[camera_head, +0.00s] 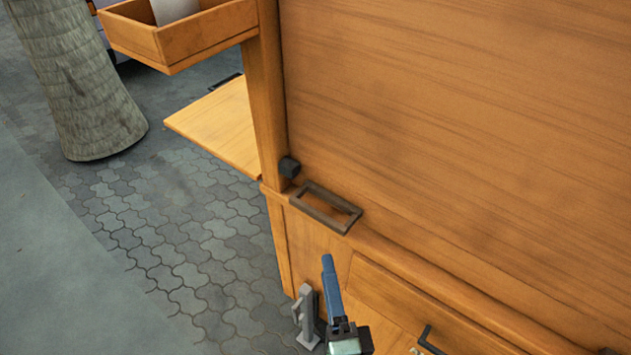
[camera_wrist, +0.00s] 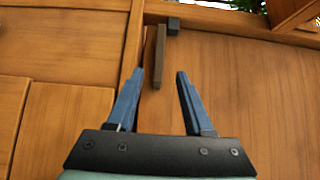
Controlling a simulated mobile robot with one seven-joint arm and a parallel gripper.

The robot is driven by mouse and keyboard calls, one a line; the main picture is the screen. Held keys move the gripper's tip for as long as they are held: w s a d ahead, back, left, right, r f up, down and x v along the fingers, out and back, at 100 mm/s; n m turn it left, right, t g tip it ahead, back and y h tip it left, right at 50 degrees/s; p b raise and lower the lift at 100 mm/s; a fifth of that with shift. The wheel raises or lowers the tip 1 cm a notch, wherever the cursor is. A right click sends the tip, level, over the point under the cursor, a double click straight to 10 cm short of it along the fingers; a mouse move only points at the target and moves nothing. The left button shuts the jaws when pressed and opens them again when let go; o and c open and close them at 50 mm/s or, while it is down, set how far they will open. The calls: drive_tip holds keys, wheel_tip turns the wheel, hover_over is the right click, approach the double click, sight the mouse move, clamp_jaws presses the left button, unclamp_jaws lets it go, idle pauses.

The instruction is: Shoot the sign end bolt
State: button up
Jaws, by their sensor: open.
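My gripper (camera_wrist: 158,74) is open and empty; its two blue fingers stand apart in the wrist view. In the head view one blue finger of my gripper (camera_head: 328,270) points up in front of the wooden cabinet, below its ledge. A dark rectangular metal frame (camera_head: 325,207) sticks out from the ledge, above the fingertip and apart from it. In the wrist view it is a brown bar (camera_wrist: 159,55) beyond the fingers. A small dark block (camera_head: 289,167) sits near the post's foot, also in the wrist view (camera_wrist: 173,25). I cannot tell which part is the sign end bolt.
A grey metal fitting (camera_head: 305,315) shows left of my finger; I cannot tell what it is. A large wooden panel (camera_head: 450,120) rises above the ledge. A dark drawer handle (camera_head: 430,342) is at lower right. A shelf (camera_head: 222,125) juts left. Paving (camera_head: 180,250) is clear.

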sight(318, 219)
drive_tip(key=w, duration=0.4)
drive_tip(key=w+a+p, duration=0.1)
drive_tip(key=w, duration=0.3)
drive_tip(key=w+a+p, duration=0.1)
drive_tip(key=w, duration=0.3)
drive_tip(key=shift+w, duration=0.35)
drive_tip(key=shift+c, duration=0.2)
clamp_jaws()
idle(0.8)
